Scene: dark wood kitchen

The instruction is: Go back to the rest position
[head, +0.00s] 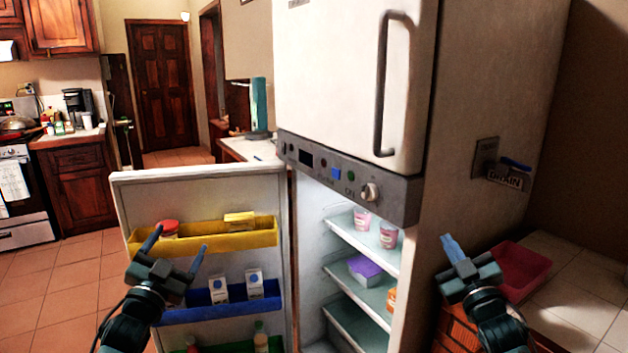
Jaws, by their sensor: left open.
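My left gripper (176,246) is at the lower left, in front of the open fridge door. Its two fingers are spread apart with nothing between them. My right gripper (453,246) is at the lower right, beside the fridge's right side wall. Its fingers are together and I see nothing held in them. The fridge (350,75) stands in the middle with its lower door (185,195) swung open to the left. Its upper door is shut.
The door has a yellow bin (257,238) and a blue bin (183,315) with cartons. Cups (388,235) and a purple-topped tub (365,267) stand on the shelves. A red tray (522,270) lies on the tiled counter at right. Open floor shows at left.

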